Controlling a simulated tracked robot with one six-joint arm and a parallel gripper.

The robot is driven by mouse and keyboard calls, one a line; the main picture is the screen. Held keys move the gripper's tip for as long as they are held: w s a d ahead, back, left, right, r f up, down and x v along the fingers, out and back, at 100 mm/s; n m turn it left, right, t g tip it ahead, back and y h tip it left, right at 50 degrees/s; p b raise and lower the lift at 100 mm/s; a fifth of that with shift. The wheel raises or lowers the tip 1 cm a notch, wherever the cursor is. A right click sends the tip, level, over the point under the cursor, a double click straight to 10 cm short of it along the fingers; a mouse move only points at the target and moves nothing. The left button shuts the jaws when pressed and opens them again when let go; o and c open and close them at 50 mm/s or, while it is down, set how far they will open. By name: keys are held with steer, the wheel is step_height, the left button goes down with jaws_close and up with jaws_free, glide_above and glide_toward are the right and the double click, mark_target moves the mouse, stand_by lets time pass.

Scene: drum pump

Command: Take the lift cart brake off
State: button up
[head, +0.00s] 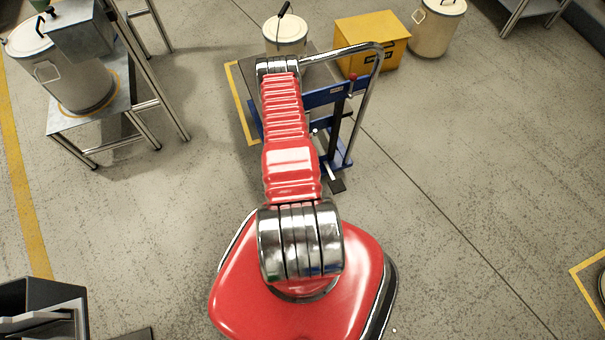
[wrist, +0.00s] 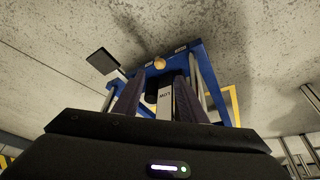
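The blue lift cart (head: 333,95) stands beyond my red base, with a chrome push handle (head: 381,58) and a red-knobbed lever (head: 352,77). A black foot pedal (head: 337,186) sits low at its near end. In the wrist view the blue frame (wrist: 204,62) is close, and a black pedal plate (wrist: 101,62) is at upper left. A yellowish round knob (wrist: 159,63) is on the frame. My gripper (wrist: 158,88) has its two dark fingers apart, with a grey labelled piece and a black part visible between them. Contact is unclear. My arm hides the gripper in the head view.
A white drum (head: 285,35) stands behind my arm's far end. A yellow box (head: 372,42) and another drum (head: 438,25) stand behind the cart. A metal stand (head: 88,118) with a drum is at left.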

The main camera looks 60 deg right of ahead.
steer(key=shift+x, duration=6.5)
steer(key=shift+c, duration=0.4)
jaws_close()
